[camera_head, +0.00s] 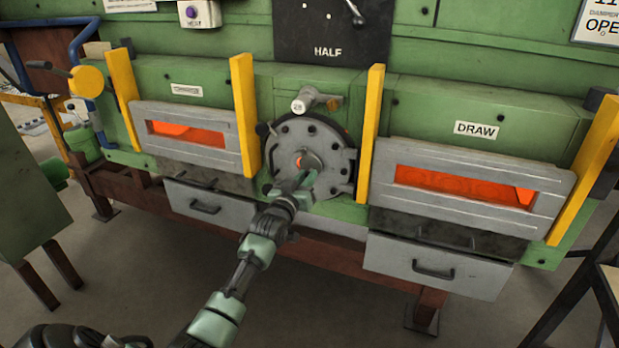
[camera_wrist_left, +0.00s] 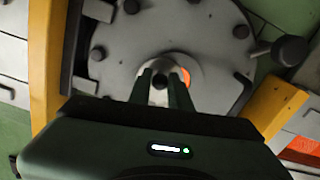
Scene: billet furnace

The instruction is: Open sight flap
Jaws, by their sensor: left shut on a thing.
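The round grey bolted plate (camera_head: 326,138) sits in the middle of the green furnace front, and it fills much of the left wrist view (camera_wrist_left: 118,45). At its centre is a small sight hole with an orange glow (camera_wrist_left: 185,76). My left gripper (camera_head: 301,175) reaches up to this centre from below. In the left wrist view its fingers (camera_wrist_left: 161,80) are shut on a small dark knob (camera_wrist_left: 160,82), which seems to belong to the sight flap. The fingers hide most of the flap. Glow shows beside them, so the hole is at least partly uncovered. My right gripper is out of view.
Yellow posts (camera_head: 371,135) (camera_head: 245,116) stand close on both sides of the plate. A dark-knobbed handle (camera_wrist_left: 289,50) juts out at the plate's edge. Glowing slotted doors (camera_head: 470,180) (camera_head: 190,134) lie to either side, with grey drawers (camera_head: 437,267) below.

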